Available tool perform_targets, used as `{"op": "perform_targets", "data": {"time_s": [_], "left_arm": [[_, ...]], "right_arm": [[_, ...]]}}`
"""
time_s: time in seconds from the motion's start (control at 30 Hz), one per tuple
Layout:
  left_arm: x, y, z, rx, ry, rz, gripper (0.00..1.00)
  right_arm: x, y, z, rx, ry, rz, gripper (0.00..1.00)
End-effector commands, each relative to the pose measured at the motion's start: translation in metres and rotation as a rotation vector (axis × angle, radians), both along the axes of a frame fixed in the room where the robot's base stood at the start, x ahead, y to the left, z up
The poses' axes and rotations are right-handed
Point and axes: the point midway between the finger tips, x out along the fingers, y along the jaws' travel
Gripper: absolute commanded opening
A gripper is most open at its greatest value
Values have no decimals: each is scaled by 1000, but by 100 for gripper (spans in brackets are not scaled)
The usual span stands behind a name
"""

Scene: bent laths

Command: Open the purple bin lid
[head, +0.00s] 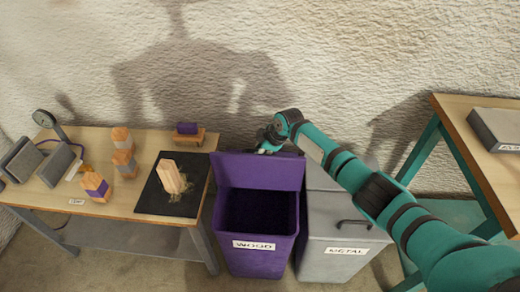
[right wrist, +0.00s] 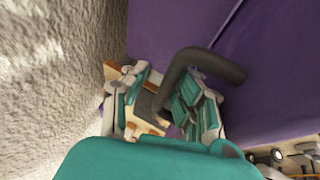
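The purple bin (head: 258,255), labelled WOOD, stands on the floor between the workbench and a grey bin. Its purple lid (head: 258,172) is swung up and stands nearly upright at the back, so the dark inside shows. My right gripper (head: 268,145) is at the lid's top edge, on the wall side, partly hidden. In the right wrist view the lid (right wrist: 275,75) fills the right side, with a dark bent handle (right wrist: 205,62) on it. My right gripper's fingers (right wrist: 162,104) are apart, with the handle's end between them, nearer the right finger. My left gripper is not in view.
The grey METAL bin (head: 343,250) stands closed at the right, under my right arm. A workbench (head: 120,207) at the left holds a black mat (head: 150,203), wooden blocks and a gauge (head: 45,119). The rough wall (head: 350,60) is close behind the lid. Another table (head: 460,110) stands at the far right.

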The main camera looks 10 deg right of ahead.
Motion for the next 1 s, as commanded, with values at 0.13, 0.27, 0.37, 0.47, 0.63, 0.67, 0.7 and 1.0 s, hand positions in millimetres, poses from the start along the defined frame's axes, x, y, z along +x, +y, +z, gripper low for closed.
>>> {"op": "perform_targets", "data": {"time_s": [0.13, 0.27, 0.37, 0.47, 0.63, 0.67, 0.7, 1.0], "left_arm": [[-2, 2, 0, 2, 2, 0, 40], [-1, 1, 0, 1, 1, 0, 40], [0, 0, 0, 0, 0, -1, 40], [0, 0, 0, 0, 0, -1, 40], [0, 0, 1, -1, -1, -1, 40], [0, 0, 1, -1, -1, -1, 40], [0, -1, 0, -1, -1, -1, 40], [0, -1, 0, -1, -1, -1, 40]], "right_arm": [[-2, -1, 0, -2, 2, 1, 23], [-6, -4, 10, 0, 1, 1, 23], [-11, -9, 24, -1, -3, 0, 23], [-17, -15, 43, 0, -8, -1, 23], [-30, -25, 75, -2, -11, -2, 23], [-33, -27, 79, -1, -10, -2, 23], [-36, -29, 85, -2, -8, -1, 23], [-47, -35, 106, -1, -3, 0, 23]]}}
